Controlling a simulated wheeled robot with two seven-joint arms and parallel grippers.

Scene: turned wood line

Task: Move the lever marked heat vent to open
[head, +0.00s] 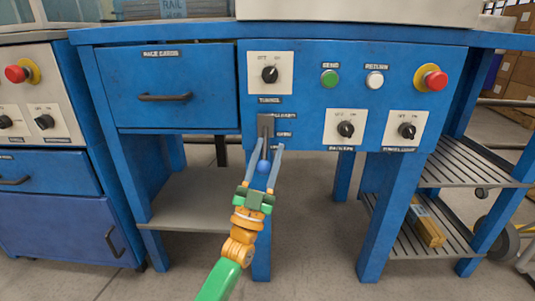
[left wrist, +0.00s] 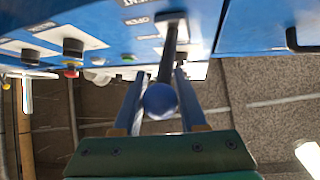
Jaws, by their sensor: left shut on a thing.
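The lever (head: 264,129) is a dark bar on a grey slotted plate on the blue bench front, below the upper left switch. Its arm points down and toward me and ends in a blue ball knob (head: 263,166). My left gripper (head: 269,147) has its fingers on either side of the lever and is shut on it. In the left wrist view the blue knob (left wrist: 160,100) sits between the two fingers, with the dark lever bar behind it. A small label beside the plate reads OPEN (left wrist: 140,19); the label above it is hard to read. My right gripper is not in view.
A rotary switch (head: 269,74) is above the lever, with two more switches (head: 346,129) lower right. Green (head: 329,78) and white (head: 375,80) buttons and a red stop button (head: 435,80) are to the right. A drawer (head: 165,92) is left.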

